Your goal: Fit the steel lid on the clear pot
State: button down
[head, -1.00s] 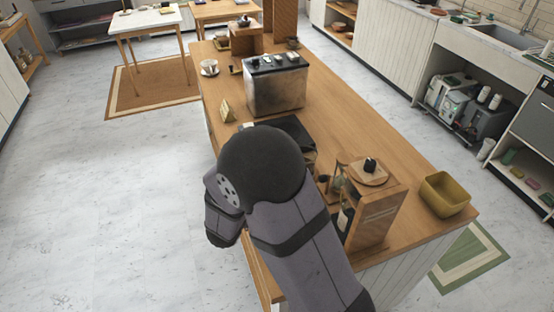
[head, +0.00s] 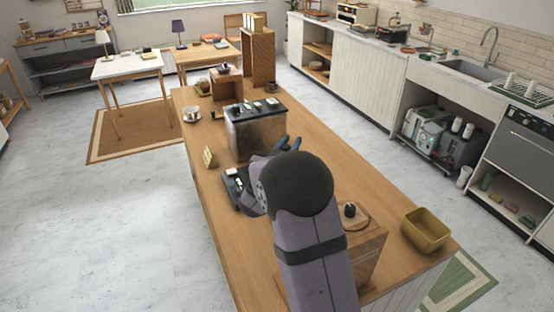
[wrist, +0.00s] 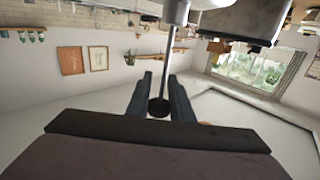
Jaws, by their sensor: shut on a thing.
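My gripper (head: 289,143) is over the middle of the wooden counter, in front of the dark-topped steel machine; the wrist view shows its two fingers (wrist: 159,79) from behind. They are shut on a small black knob (wrist: 158,108). A thin steel rod (wrist: 168,68) runs from the knob to a wider steel piece (wrist: 178,12), cut off by the top edge. This looks like the steel lid, but its full shape is not visible. In the head view my arm hides the lid. I cannot make out the clear pot in either view.
The steel machine (head: 258,132) stands just beyond my gripper. A black scale-like device (head: 234,190) lies left of my arm. A wooden stand (head: 372,255) with a black knob on top is at right, with a yellow bin (head: 425,230) beyond. The counter's left front is clear.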

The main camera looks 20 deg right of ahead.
jog(key=shift+w+d+r, duration=0.2)
jog(key=shift+d+r, duration=0.05)
jog(key=shift+d, duration=0.25)
jog(key=shift+f, duration=0.1)
jog(key=shift+f+b, duration=2.1)
jog(key=shift+f, duration=0.7)
jog(key=shift+f+b, duration=0.55)
jog(key=shift+b, duration=0.1)
jog(key=c, duration=1.8)
grip_release()
jog(key=shift+c, duration=0.2)
jog(key=shift+s+a, duration=0.1)
jog(key=shift+a, duration=0.05)
jog(key=v, duration=1)
jog(key=shift+s+a, duration=0.25)
jog(key=shift+s, duration=0.05)
